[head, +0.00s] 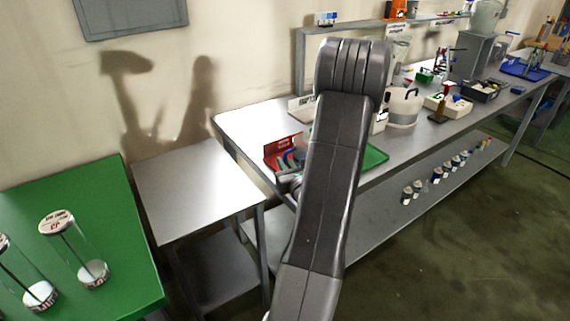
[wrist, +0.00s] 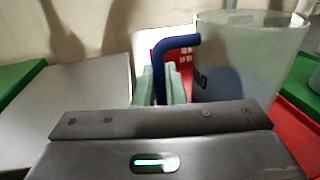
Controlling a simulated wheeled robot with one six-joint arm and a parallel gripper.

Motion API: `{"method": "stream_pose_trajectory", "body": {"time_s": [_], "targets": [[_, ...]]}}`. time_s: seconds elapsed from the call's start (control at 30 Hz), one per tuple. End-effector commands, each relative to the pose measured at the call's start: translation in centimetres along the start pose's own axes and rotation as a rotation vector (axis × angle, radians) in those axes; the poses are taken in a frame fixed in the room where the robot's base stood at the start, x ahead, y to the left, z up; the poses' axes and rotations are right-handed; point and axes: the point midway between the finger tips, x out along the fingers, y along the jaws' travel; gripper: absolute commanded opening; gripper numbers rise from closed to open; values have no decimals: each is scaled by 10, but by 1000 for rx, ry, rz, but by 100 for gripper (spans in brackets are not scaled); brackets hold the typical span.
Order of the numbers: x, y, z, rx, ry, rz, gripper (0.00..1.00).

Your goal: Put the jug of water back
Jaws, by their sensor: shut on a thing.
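The jug (wrist: 245,65) is a large, pale translucent vessel with dark markings and a blue handle (wrist: 178,45), upright in the wrist view. The pale green fingers of my gripper (wrist: 165,85) are shut on the handle, at the jug's left side. In the head view my gripper (head: 291,161) is low at the left end of the long bench, partly behind my arm. My arm hides most of the jug there. Whether the jug's base touches a surface cannot be told.
A red surface (wrist: 296,122) and a green one lie around the jug. A bare grey side table (head: 190,185) stands left of the long bench (head: 245,122). A green table (head: 105,220) at far left holds clear cylinders. Bottles, boxes and tools crowd the bench's right part.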

Motion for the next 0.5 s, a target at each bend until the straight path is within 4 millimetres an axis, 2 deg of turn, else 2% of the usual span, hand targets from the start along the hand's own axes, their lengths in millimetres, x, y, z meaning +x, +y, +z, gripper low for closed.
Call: {"method": "stream_pose_trajectory", "body": {"time_s": [0.23,0.27,0.33,0.5], "targets": [[0,0,-4,-2,-2,0,0],[0,0,-3,0,0,0,16],[0,0,-2,0,0,0,30],[0,0,-2,0,0,0,32]]}}
